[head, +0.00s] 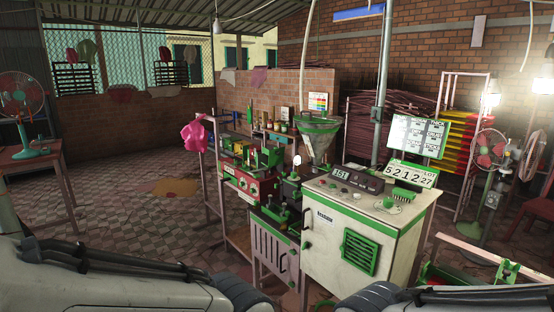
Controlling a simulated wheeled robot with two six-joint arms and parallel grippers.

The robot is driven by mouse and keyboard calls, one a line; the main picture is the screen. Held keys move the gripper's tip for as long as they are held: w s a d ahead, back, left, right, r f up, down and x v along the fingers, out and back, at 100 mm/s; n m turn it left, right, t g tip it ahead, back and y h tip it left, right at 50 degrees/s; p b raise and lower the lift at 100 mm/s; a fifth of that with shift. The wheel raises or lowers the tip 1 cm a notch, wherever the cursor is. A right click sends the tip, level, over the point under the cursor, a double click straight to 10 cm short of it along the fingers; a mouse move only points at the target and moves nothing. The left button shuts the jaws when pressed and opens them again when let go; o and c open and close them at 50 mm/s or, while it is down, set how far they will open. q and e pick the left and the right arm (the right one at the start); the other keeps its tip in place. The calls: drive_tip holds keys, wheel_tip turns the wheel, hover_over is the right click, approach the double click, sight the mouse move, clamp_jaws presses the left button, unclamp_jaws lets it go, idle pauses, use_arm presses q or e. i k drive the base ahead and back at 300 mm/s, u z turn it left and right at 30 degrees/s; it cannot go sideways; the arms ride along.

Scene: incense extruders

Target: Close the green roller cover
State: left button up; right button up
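I cannot tell for sure which part is the green roller cover. Green parts stand on a red-bodied machine (249,188) left of the white cabinet, and an upright green plate (268,158) is among them. Another low machine with green end parts (508,271) and a red inside shows at the lower right, partly cut off and partly behind my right arm. Whether any cover is open or shut is too small to tell. My arms cross the bottom left and bottom right corners. Neither gripper shows in the head view.
A white cabinet (328,226) with a green vent and a control box stands in the middle, with a metal hopper (319,140) behind it. A fan (22,98) stands on a table at the left. Open paved floor (120,205) lies at the left.

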sight(276, 155)
drive_tip(key=u, duration=0.45)
drive_tip(key=i, duration=1.1)
drive_tip(key=u, duration=0.3)
drive_tip(key=i, duration=1.65)
drive_tip(key=z, duration=0.5)
